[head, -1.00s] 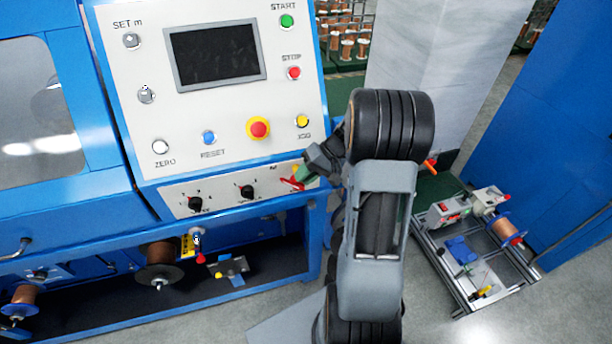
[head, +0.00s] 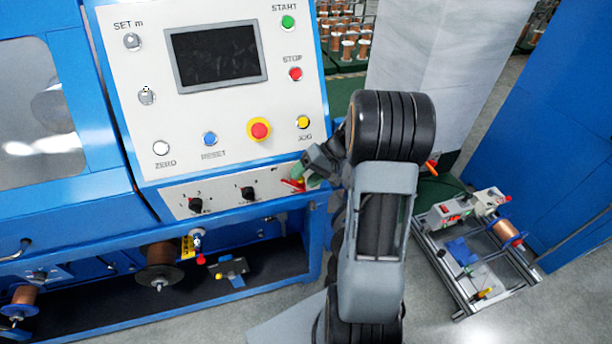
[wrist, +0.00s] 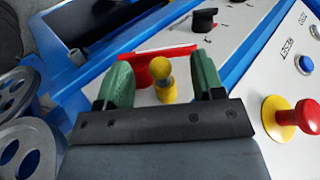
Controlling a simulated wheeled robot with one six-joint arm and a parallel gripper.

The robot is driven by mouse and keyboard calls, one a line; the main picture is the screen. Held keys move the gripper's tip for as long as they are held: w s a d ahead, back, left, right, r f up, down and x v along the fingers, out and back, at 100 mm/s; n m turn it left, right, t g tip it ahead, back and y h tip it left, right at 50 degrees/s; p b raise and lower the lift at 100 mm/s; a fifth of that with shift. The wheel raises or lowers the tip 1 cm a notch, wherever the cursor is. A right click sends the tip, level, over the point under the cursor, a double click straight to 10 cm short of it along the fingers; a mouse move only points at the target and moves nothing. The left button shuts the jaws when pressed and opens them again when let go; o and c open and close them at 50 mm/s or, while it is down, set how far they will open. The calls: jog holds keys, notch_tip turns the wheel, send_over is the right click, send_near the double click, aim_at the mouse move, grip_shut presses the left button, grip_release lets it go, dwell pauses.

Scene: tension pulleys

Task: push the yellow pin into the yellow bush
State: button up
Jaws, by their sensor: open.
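In the wrist view a yellow pin (wrist: 163,68) with a rounded head stands between the two green fingers of my gripper (wrist: 163,82). Gaps show on both sides of it, so the gripper is open around it. Its lower end widens into a yellow part; I cannot tell whether this is the yellow bush. A red bar-like handle (wrist: 172,53) lies just behind the pin. In the head view my gripper (head: 308,178) is at the lower right of the control panel, by the red handle (head: 292,184). There the pin is hidden or too small to tell.
The panel's black knobs (head: 248,193) are left of my gripper. The emergency stop (head: 259,130) and jog button (head: 303,122) are above. Below the panel, a copper spool (head: 160,256) and a bracket with a yellow part (head: 230,271) sit in an open bay. A metal-framed stand (head: 470,262) is right.

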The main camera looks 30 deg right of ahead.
jog(key=p+v, duration=0.4)
jog(key=v, duration=0.5)
dwell(0.5)
dwell(0.9)
